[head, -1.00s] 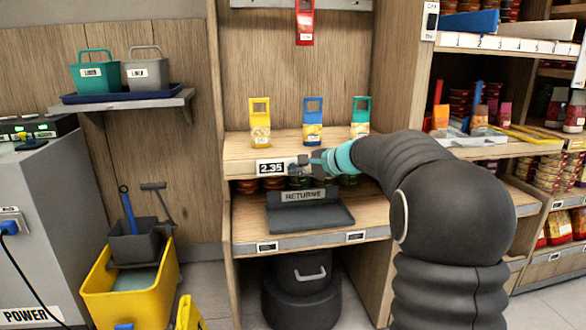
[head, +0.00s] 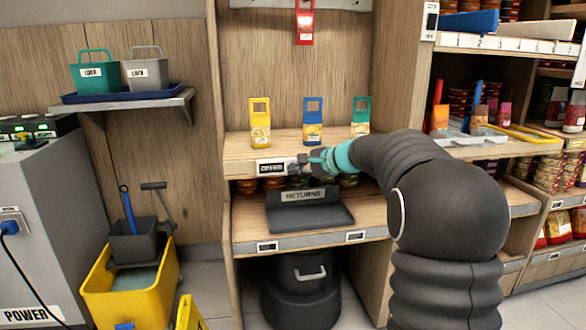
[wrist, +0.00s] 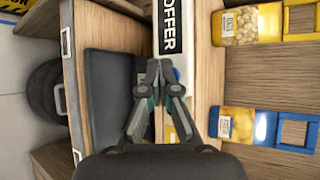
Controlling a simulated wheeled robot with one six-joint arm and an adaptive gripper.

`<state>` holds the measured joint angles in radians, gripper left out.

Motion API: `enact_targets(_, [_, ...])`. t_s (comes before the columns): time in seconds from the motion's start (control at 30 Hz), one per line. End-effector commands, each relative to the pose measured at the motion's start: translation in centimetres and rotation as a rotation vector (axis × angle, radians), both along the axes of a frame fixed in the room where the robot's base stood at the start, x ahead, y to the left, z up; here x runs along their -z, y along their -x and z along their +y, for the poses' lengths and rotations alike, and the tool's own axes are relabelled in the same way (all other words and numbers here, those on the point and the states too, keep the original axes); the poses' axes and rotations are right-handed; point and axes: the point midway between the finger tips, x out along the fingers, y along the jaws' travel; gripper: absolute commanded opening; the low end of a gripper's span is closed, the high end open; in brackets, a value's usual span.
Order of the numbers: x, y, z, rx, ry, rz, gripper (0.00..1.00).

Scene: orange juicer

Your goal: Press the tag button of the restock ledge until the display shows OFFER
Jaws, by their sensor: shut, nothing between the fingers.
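The restock ledge (head: 241,168) is a wooden shelf with a pale front edge. Its display (head: 271,168) sits on that edge and is small in the head view. In the wrist view the display (wrist: 168,27) reads OFFER, turned sideways. My gripper (head: 303,163) is at the ledge's front edge, just right of the display. In the wrist view my gripper (wrist: 160,65) is shut and empty, its tips close beside the display's end.
Yellow (head: 260,122), blue (head: 312,120) and green (head: 360,116) packs stand on the ledge. A red pack (head: 305,22) hangs above. A dark RETURNS tray (head: 310,214) lies on the shelf below. A yellow bucket (head: 130,292) stands at the lower left.

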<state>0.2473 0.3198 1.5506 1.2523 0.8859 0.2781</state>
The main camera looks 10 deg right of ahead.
Motion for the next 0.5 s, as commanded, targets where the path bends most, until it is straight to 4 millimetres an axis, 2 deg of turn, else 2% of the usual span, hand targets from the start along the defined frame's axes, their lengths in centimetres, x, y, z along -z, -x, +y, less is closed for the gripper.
enact_targets(0.5, [0.1, 1.7, 0.0, 0.001, 0.0, 0.001, 0.0])
